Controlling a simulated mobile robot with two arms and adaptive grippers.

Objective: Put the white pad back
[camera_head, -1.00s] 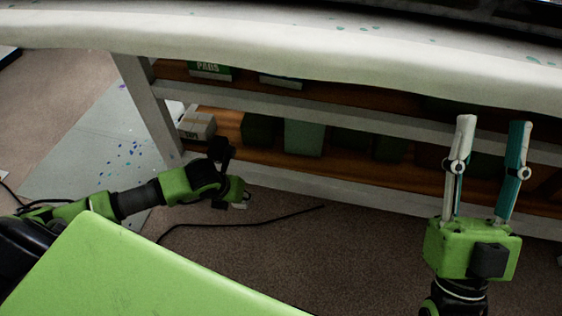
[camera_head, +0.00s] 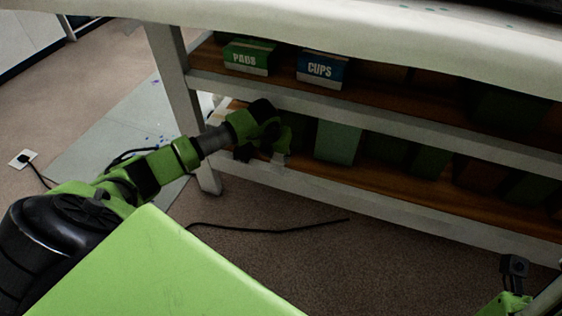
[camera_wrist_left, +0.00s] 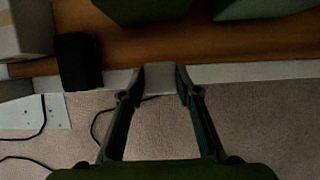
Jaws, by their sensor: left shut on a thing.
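My left gripper (camera_head: 270,158) is at the front of the lower shelf of the workbench. In the left wrist view its two fingers (camera_wrist_left: 160,82) are closed on a small pale piece, the white pad (camera_wrist_left: 159,80). The pad also shows as a light patch below the gripper in the head view (camera_head: 279,159). A green and white box marked PADS (camera_head: 247,58) stands on the upper shelf, above the left gripper. Only a part of my right gripper (camera_head: 512,285) shows at the bottom right corner; its fingertips cannot be made out.
A blue and white CUPS box (camera_head: 322,70) stands right of the PADS box. Dark green containers and a lighter green one (camera_head: 336,142) fill the lower shelf (camera_head: 385,176). A pale box (camera_wrist_left: 24,28) and a black block (camera_wrist_left: 78,62) are left of the gripper. A cable (camera_head: 270,229) lies on the floor.

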